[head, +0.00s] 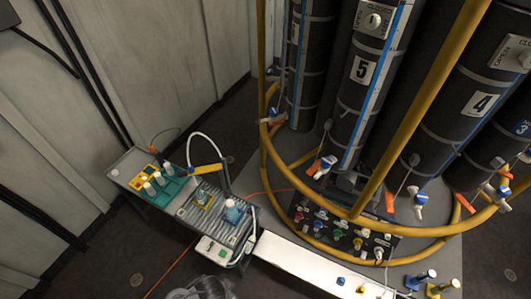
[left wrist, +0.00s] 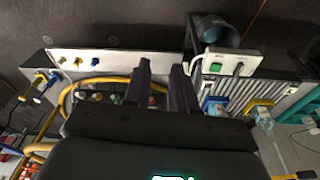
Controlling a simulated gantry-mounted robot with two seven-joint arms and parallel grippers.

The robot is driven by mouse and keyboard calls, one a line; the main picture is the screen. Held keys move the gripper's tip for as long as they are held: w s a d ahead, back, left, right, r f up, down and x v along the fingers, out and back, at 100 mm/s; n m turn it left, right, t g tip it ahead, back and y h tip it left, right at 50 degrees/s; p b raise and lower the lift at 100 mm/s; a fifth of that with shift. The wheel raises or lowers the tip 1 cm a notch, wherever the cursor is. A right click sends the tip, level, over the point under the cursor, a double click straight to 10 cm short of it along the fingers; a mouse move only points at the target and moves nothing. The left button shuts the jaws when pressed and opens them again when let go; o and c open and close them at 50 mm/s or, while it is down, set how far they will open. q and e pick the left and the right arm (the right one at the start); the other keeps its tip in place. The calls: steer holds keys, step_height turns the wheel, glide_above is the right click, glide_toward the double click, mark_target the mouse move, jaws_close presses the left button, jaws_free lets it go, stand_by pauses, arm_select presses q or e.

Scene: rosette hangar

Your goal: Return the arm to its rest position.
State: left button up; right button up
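My left gripper (left wrist: 162,70) shows in the left wrist view only. Its two dark fingers stand apart with a gap between them, and nothing is held. Behind the fingers are the yellow ring rail (left wrist: 70,97) and the long white shelf (left wrist: 115,62). Neither arm shows in the head view, and my right gripper is in no view.
Dark numbered cylinders (head: 362,70) stand inside a yellow rail (head: 440,65) at right. A connector panel (head: 340,235) sits low within the rail. A bench (head: 150,200) with bottles and a green-button box (head: 213,248) stand left. A white shelf (head: 310,265) lies in front.

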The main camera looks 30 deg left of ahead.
arm_select(q)
step_height(320, 180, up, 32)
steer(key=w+m+t+p, duration=0.1)
steer(key=p, duration=1.1)
steer(key=shift+w+r+t, duration=0.15)
steer(key=shift+w+t, duration=0.1)
steer(key=shift+t, duration=0.05)
